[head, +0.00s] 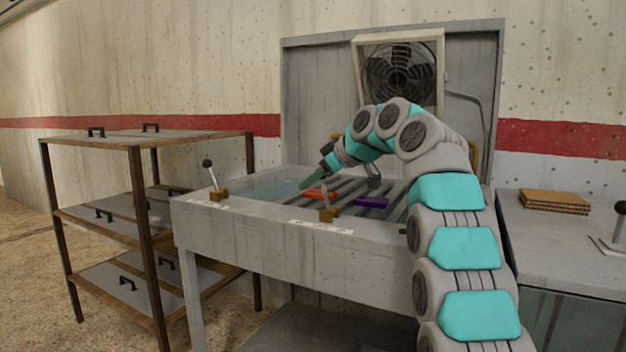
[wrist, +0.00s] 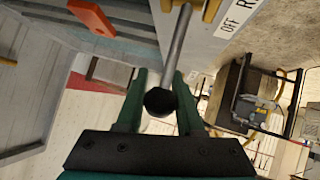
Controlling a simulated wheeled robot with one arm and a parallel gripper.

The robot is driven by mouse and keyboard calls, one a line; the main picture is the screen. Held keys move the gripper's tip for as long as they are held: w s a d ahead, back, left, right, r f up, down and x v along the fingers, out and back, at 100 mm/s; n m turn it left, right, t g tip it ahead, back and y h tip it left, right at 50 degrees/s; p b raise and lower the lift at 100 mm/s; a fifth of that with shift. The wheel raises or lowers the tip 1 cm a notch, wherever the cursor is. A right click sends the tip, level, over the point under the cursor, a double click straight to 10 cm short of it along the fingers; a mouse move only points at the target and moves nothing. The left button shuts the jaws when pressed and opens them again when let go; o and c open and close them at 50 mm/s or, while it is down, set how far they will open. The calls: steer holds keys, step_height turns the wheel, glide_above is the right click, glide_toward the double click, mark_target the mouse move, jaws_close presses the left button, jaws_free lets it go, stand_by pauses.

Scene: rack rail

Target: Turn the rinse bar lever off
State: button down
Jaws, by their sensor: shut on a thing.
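The rinse bar lever is a thin metal rod (head: 325,200) on a brass base (head: 329,213) at the sink's front rim. In the wrist view its rod (wrist: 180,45) ends in a black knob (wrist: 160,101) between my two green fingers. My gripper (head: 306,184) also shows in the wrist view (wrist: 159,100), shut on the lever near its knob. In the head view the knob is not clear to see near my fingers. A white label (wrist: 240,18) beside the lever base reads "OFF R", the rest cut off.
A second black-knobbed lever (head: 211,175) stands on the rim further left. Orange (head: 320,193) and purple (head: 371,202) blocks lie on the sink's slats. A shelf rack (head: 150,139) stands left; a fan (head: 399,72) is behind. Cardboard (head: 555,200) lies on the right counter.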

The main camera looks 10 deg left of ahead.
steer(key=shift+w+a+f, duration=0.15)
steer(key=shift+a+f, duration=0.4)
steer(key=shift+f, duration=0.15)
steer(key=shift+a+f, duration=0.15)
steer(key=shift+f, duration=0.1)
steer(key=shift+b, duration=0.3)
steer(key=c, duration=0.9)
jaws_free()
steer(key=shift+c, duration=0.2)
steer(key=o, duration=0.4)
steer(key=shift+r, duration=0.2)
steer(key=shift+r, duration=0.1)
